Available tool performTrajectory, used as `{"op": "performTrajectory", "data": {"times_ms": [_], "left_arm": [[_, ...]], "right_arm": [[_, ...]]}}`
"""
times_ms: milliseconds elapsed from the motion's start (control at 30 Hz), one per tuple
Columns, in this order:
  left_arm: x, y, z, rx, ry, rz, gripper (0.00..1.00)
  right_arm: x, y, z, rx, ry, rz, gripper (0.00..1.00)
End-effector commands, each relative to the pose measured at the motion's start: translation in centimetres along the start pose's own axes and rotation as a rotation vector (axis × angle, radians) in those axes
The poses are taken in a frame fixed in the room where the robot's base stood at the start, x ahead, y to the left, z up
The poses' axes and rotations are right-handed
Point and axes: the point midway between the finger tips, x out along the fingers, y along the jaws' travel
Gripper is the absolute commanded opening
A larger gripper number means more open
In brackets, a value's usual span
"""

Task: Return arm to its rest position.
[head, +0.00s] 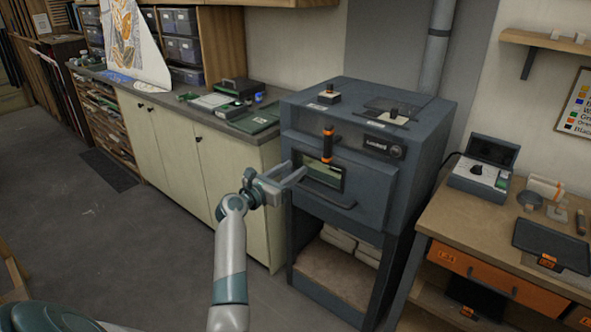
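My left arm (230,262) comes up from the lower left and reaches forward. Its gripper (291,173) is in front of the kiln door, near the door's left side and window. The two fingers look apart, with nothing seen between them. I cannot tell whether the fingertips touch the door. The kiln (368,135) is a dark grey-blue box on a stand. Its door is shut, with a small greenish window (322,176) and a bar handle (330,196). My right gripper is out of the picture.
A long cabinet (173,150) with a dark worktop stands left of the kiln. A wooden workbench (462,212) with orange drawers stands to the right. An orange-and-black upright grip (327,143) stands out at the kiln's front.

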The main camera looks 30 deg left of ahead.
Motion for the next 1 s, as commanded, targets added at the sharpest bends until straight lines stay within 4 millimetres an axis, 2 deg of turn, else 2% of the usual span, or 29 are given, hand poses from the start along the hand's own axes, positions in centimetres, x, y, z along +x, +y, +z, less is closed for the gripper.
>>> {"op": "performTrajectory", "data": {"times_ms": [300, 367, 467, 567, 667, 867, 1000], "left_arm": [[0.1, -0.1, -0.3, 0.005, 0.005, 0.0, 0.38], [0.1, -0.2, -0.9, 0.016, 0.015, 0.0, 0.38], [0.3, -0.6, -2.9, 0.058, 0.048, -0.002, 0.38], [0.4, -1.2, -6.5, 0.131, 0.106, -0.005, 0.38], [0.4, -2.2, -11.4, 0.239, 0.184, -0.019, 0.38], [-1.4, -5.0, -23.4, 0.524, 0.37, -0.093, 0.38], [-3.9, -7.1, -31.6, 0.738, 0.49, -0.183, 0.38]], "right_arm": [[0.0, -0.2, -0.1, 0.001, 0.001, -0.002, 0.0], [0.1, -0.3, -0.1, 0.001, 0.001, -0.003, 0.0], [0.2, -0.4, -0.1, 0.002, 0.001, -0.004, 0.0], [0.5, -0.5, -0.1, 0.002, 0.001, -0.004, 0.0], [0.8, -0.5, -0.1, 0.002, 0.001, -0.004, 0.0], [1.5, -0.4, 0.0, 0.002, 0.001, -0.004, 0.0], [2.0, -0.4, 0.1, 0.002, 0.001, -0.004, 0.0]]}}
